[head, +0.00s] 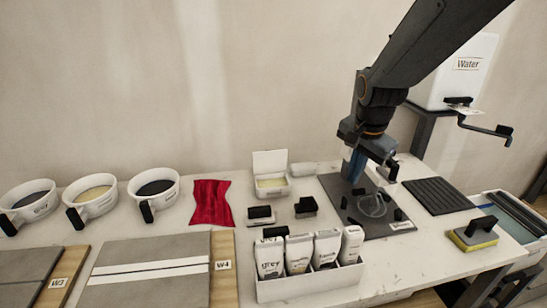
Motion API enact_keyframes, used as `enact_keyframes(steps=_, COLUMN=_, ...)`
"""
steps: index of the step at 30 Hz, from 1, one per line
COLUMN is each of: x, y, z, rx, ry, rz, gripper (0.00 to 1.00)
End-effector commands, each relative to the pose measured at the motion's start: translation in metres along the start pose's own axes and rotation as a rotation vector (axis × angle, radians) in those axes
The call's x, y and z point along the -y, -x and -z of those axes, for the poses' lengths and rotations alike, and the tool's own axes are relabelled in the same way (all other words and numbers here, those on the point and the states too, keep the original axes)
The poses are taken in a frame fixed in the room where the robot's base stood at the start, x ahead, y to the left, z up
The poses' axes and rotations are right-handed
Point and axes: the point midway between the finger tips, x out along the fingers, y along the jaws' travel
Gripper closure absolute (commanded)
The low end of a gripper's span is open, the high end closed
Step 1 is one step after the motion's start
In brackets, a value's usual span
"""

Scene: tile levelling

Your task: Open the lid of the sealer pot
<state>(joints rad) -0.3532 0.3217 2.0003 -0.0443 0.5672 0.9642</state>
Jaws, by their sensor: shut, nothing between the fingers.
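The small white box (287,188) on the table's back middle appears to be the sealer pot, though I see no label on it. Its lid (269,161) stands raised at the back, and pale yellow content shows inside. My gripper (388,171) is to the right of the pot, above the dark mat, apart from the pot and lid. It is shut and empty. Its fingertips are small and dark, hard to make out.
A blue item (354,166) shows below my wrist. The dark mat (346,190) carries small black pieces. A white caddy (305,287) with packets stands in front. A red cloth (211,202) and black-handled tools (261,214) lie near the pot. A water tank (455,75) stands at right.

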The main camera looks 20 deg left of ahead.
Motion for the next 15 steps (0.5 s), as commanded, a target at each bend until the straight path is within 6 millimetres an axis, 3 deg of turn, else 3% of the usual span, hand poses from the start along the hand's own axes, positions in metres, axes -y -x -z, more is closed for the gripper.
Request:
enact_keyframes(steps=1, x=0.041, y=-0.007, z=-0.006, rx=-0.003, ry=-0.057, rz=0.022, gripper=1.00)
enact_keyframes(steps=6, x=0.150, y=-0.012, z=-0.035, rx=0.000, ry=-0.287, rz=0.092, gripper=1.00)
enact_keyframes(steps=10, x=0.204, y=-0.012, z=-0.058, rx=0.014, ry=-0.415, rz=0.129, gripper=1.00)
enact_keyframes(steps=15, x=0.233, y=-0.011, z=-0.073, rx=0.025, ry=-0.493, rz=0.150, gripper=1.00)
